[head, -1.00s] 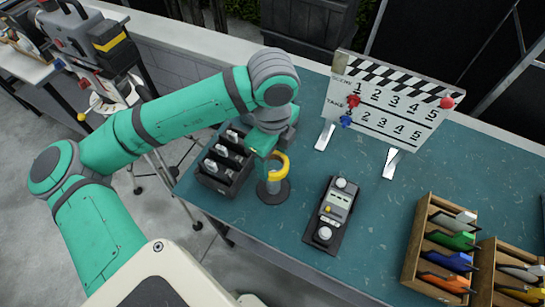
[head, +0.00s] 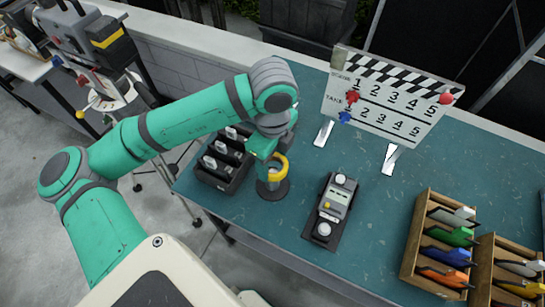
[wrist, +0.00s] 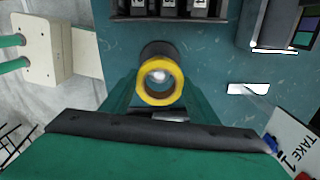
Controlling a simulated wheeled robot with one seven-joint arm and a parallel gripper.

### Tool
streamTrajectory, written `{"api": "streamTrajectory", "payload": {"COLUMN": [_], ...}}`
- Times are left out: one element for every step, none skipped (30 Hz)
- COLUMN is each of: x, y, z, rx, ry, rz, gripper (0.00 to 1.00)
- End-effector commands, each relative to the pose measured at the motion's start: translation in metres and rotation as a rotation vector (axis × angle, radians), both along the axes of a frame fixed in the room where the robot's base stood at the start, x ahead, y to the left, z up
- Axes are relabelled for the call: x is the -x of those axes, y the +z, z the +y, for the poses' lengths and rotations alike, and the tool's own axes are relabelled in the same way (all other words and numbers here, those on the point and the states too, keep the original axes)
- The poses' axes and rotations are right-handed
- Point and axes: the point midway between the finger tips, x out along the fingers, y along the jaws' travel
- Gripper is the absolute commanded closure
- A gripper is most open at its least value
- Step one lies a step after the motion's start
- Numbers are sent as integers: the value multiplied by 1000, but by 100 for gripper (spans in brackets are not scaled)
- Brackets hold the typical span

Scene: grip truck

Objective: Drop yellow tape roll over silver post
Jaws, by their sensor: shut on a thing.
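The yellow tape roll (head: 281,168) is held in my gripper (head: 268,160), low over the table. The roll also shows in the wrist view (wrist: 159,99), with my gripper (wrist: 158,102) shut on its near side. The silver post (wrist: 158,77) shows through the roll's hole in the wrist view. Its round dark base (head: 272,189) stands on the table below the roll. The roll looks level with or around the post's top; I cannot tell how far down it is.
A black tray (head: 225,160) with several slots stands just left of the post. A dark device (head: 333,209) with knobs lies to the right. A clapperboard (head: 388,105) stands behind. Wooden bins (head: 432,240) of coloured tools sit at the right of the teal table (head: 385,190).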

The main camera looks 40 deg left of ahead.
Motion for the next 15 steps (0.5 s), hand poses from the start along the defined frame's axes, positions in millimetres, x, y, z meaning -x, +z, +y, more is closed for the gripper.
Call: {"api": "streamTrajectory", "payload": {"x": [0,0,1,1,1,1,1,1,1,1,1,1,1,1,0], "y": [-1,-2,-3,-4,-5,-6,-6,-7,-8,-9,-10,-11,-12,-12,-13], "z": [0,1,1,1,2,2,2,2,2,2,2,2,2,1,1], "rx": [1,1,0,0,0,0,0,0,0,0,1,0,0,0,0], "ry": [2,2,3,4,4,4,5,5,5,5,5,4,3,2,1], "rz": [0,0,-1,-1,-1,-1,-1,-1,0,0,0,0,0,0,0], "gripper": [68,68,68,68,68,68,68,68,68,68,68,68,68,68,68]}}
